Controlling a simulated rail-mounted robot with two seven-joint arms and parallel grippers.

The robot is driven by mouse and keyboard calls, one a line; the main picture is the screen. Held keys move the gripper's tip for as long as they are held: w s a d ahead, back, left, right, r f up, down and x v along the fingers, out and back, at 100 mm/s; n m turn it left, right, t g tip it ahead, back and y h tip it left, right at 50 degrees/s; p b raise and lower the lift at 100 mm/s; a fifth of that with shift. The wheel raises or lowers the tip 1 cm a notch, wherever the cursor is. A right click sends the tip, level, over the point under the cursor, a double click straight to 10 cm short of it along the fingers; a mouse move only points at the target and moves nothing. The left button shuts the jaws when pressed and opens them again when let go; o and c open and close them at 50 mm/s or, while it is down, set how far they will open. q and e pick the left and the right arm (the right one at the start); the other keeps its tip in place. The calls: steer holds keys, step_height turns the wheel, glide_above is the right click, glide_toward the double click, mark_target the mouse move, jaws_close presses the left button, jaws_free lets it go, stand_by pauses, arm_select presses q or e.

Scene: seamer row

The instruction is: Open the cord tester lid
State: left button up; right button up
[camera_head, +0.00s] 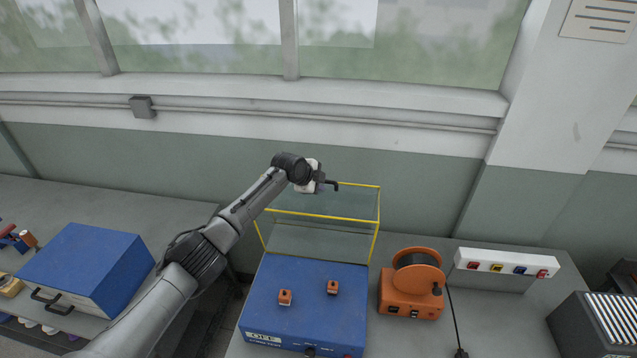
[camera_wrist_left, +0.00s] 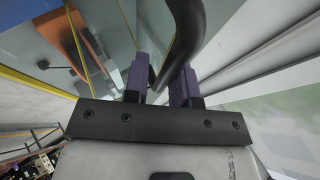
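The cord tester (camera_head: 305,315) is a blue box in the middle of the head view, with two small orange sockets on top and a label reading OFF. Its clear lid (camera_head: 325,205), edged in yellow, stands raised above the rear of the box. My left gripper (camera_head: 322,181) is at the lid's top edge. The black lid handle (camera_head: 335,185) sticks out beside it. In the left wrist view the bent black handle (camera_wrist_left: 188,30) runs between the purple fingers of the left gripper (camera_wrist_left: 163,85), which look closed around it. My right gripper is not in view.
An orange reel unit (camera_head: 411,285) stands right of the tester, with a white socket strip (camera_head: 505,263) farther right. A blue case (camera_head: 85,268) sits on the left bench. The wall and windowsill (camera_head: 400,95) are close behind the raised lid.

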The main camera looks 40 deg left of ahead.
arm_select(q)
steer(key=shift+s, duration=0.1)
steer(key=shift+s+r, duration=0.15)
steer(key=shift+r, duration=0.1)
steer(key=b+v, duration=0.2)
steer(key=v, duration=1.1)
